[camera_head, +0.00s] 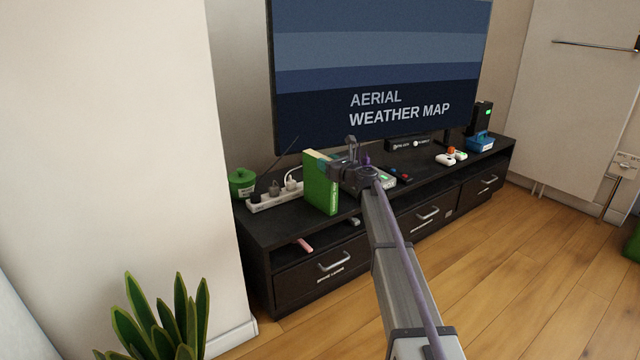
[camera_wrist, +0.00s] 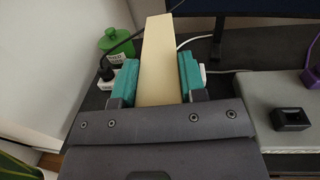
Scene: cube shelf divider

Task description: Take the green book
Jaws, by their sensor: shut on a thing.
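The green book (camera_head: 319,184) stands upright on the black TV cabinet (camera_head: 262,227), left of the cabinet's middle, with its green cover facing the front. My gripper (camera_head: 338,167) reaches it from the right in the head view. In the wrist view my gripper (camera_wrist: 161,82) has its two teal finger pads on either side of the book, whose pale page edge (camera_wrist: 157,60) shows between them. The gripper is shut on the book. Whether the book's bottom touches the cabinet top is hard to tell.
A white power strip (camera_head: 274,196) with plugs and a green lidded pot (camera_head: 241,183) are left of the book. A grey console (camera_wrist: 268,105) lies close on its right. The TV (camera_head: 380,75) stands behind. A blue container (camera_head: 481,141) is at the far right. The wooden floor (camera_head: 500,260) in front is clear.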

